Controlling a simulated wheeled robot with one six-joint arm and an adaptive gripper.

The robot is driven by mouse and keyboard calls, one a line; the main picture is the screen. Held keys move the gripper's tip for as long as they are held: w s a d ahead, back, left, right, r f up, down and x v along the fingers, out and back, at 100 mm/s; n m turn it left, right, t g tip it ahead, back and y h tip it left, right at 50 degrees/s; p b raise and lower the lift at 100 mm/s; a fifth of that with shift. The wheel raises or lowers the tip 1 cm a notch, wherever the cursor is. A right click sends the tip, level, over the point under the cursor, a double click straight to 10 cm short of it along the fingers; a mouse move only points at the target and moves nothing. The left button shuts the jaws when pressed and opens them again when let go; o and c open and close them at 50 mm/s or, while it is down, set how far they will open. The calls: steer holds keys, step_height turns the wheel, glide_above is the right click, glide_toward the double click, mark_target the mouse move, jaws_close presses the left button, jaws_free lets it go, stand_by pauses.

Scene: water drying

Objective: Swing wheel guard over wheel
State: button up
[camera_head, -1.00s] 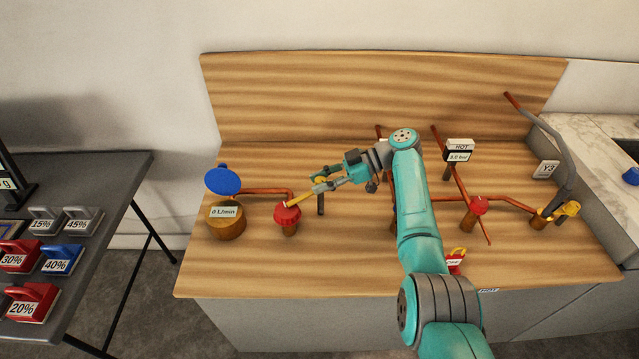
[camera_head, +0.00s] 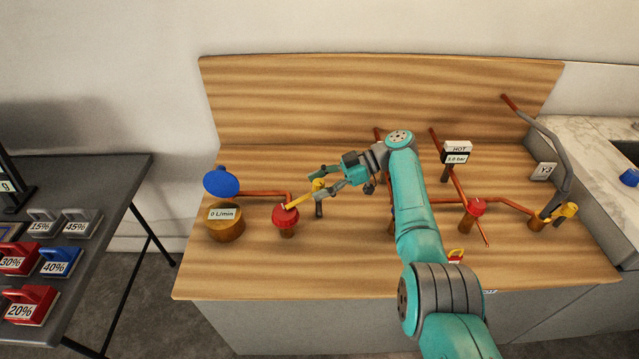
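A red wheel (camera_head: 285,216) stands on a short brown stem at the left of the wooden bench. A yellow bar (camera_head: 298,200), which looks like the wheel guard, reaches from a dark post (camera_head: 319,208) down-left, with its far end over the top of the red wheel. In this view I cannot tell whether the bar touches the wheel. My gripper (camera_head: 315,185) is open, with its fingers spread around the yellow top of the post, near the bar's right end. Contact there is too small to tell.
A brown cylinder with a blue lid (camera_head: 222,182) and a "0 L/min" label (camera_head: 222,213) stands left of the wheel. Copper pipes, a second red wheel (camera_head: 475,207) and a yellow-handled valve (camera_head: 565,211) lie to the right. A dark table (camera_head: 110,185) with labelled blocks is at far left.

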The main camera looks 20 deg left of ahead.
steer(key=v, duration=0.7)
steer(key=shift+w+d, duration=0.15)
steer(key=shift+d, duration=0.05)
stand_by(0.5)
